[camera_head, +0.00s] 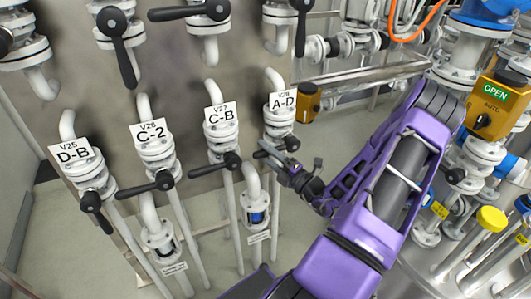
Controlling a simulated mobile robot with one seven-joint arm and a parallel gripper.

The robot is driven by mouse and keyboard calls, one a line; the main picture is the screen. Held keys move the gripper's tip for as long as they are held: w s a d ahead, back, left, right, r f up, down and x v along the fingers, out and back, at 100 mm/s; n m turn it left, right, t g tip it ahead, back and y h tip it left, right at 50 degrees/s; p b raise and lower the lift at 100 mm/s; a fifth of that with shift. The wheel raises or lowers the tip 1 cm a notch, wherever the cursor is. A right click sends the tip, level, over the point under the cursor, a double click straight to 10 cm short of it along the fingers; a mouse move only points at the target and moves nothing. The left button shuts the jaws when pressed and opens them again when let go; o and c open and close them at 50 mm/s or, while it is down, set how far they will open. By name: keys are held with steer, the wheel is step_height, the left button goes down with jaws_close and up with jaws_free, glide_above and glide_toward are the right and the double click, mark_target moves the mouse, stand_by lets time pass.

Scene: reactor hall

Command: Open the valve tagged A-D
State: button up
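The white tag A-D (283,101) is on a white flanged valve on a vertical pipe at the upper middle. Its black lever (286,143) sits just below the valve body and points to the left, across the pipe. My gripper (292,163) is just below the lever, close to it. Its fingers look spread apart, one toward the lever and one to the right. I see nothing held between them. Whether a finger touches the lever cannot be told, as the gripper overlaps the lever's area.
Valve C-B (221,115) stands close on the left, its lever also crosswise. Valves C-2 (151,132) and D-B (74,153) are farther left. A yellow actuator reading OPEN (497,105) and more pipes crowd the right.

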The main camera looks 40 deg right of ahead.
jaws_close()
stand_by(1.2)
